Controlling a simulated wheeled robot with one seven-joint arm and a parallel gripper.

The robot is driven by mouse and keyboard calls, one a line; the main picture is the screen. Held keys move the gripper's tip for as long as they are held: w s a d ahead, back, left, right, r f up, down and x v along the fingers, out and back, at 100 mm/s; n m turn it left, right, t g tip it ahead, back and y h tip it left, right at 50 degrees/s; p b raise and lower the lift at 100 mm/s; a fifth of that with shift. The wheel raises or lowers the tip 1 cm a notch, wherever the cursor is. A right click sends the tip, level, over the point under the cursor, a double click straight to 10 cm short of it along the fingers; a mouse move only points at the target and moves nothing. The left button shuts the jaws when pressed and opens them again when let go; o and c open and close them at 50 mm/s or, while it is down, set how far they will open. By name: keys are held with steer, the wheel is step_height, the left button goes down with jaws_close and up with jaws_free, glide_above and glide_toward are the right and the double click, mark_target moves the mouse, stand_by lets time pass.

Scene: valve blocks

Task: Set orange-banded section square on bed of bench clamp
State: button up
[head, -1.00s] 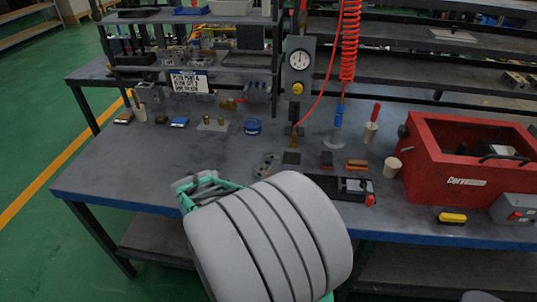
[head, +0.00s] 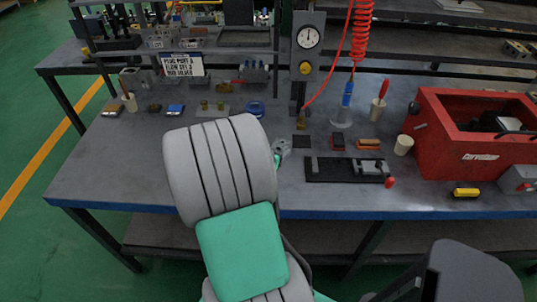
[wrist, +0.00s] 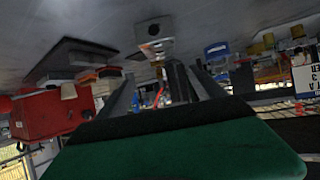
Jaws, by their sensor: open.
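The orange-banded section (head: 369,144) is a small dark block with an orange stripe, lying on the bench right of a red-marked dark block (head: 338,141). The bench clamp (head: 318,175) is a low black bed with grey jaws and a red knob, in front of them. In the wrist view, which is upside down, the clamp (wrist: 72,52) and the orange-banded section (wrist: 84,78) show at left. My gripper (wrist: 163,90) is open, with nothing between its fingers. It points across the bench, left of the clamp; my arm mostly hides it in the head view.
A grey block (wrist: 153,35) lies near my fingers on the bench. A red box (head: 475,150), a pale cork-like cylinder (head: 403,145) and a yellow-black item (head: 466,192) stand at right. A gauge post (head: 306,60) and a coiled red hose (head: 361,35) rise behind. The bench's front-left is clear.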

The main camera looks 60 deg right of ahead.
mark_target(279, 148)
steer(key=f+b, duration=0.1)
steer(key=f, duration=0.1)
steer(key=w+f+b, duration=0.1)
steer(key=shift+d+f, duration=0.1)
steer(key=shift+f, duration=0.3)
steer(key=x, duration=0.7)
steer(key=shift+s+d+f+p, duration=0.2)
steer(key=shift+d+f+p, duration=0.05)
steer(key=shift+p, duration=0.05)
jaws_close()
steer(key=shift+w+r, duration=0.1)
